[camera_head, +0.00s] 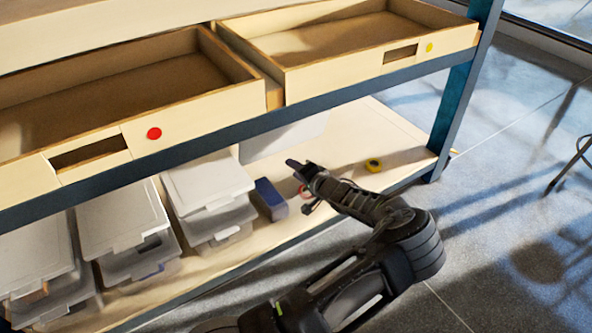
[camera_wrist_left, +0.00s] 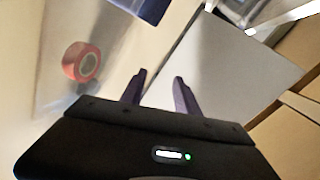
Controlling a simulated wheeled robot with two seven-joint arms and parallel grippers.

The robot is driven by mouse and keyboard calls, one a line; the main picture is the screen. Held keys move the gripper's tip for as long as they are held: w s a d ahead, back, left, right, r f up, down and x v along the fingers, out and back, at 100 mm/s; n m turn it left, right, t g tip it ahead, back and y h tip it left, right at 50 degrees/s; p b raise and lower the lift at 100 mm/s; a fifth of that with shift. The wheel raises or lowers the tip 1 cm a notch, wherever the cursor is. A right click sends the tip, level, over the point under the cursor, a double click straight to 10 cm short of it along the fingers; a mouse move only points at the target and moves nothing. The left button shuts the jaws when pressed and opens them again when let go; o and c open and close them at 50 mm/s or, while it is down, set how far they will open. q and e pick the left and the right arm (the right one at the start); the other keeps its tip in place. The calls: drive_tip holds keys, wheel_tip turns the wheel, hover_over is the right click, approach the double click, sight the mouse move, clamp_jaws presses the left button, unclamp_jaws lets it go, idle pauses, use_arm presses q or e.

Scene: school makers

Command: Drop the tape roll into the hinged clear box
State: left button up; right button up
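A red-orange tape roll (camera_wrist_left: 82,61) lies on the lower shelf, left of my fingers in the left wrist view; it is partly hidden by my gripper in the head view (camera_head: 304,191). A yellow tape roll (camera_head: 373,165) lies farther right on that shelf. My left gripper (camera_head: 300,176) is over the shelf; its two fingers are apart and empty in the left wrist view (camera_wrist_left: 158,88). A pale tilted panel (camera_head: 285,137) stands behind the gripper, possibly the raised lid of the hinged clear box; I cannot make out the box body. My right gripper is out of view.
Clear boxes with pale lids (camera_head: 207,183) are stacked on the shelf's left, beside a small dark blue box (camera_head: 270,198). Two open drawers (camera_head: 345,45) overhang the lower shelf. A blue-grey post (camera_head: 455,105) stands at the right. Bare shelf surrounds the yellow roll.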

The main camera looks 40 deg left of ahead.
use_arm(q)
drive_tip(key=shift+o, duration=0.2)
drive_tip(key=shift+d, duration=0.1)
drive_tip(key=p+v, duration=0.3)
drive_tip(key=v, duration=0.3)
drive_tip(key=shift+s+d+r, duration=0.1)
drive_tip(key=shift+d+r, duration=0.15)
drive_tip(key=shift+d, duration=0.05)
drive_tip(key=shift+s+d, duration=0.2)
drive_tip(key=shift+d, duration=0.25)
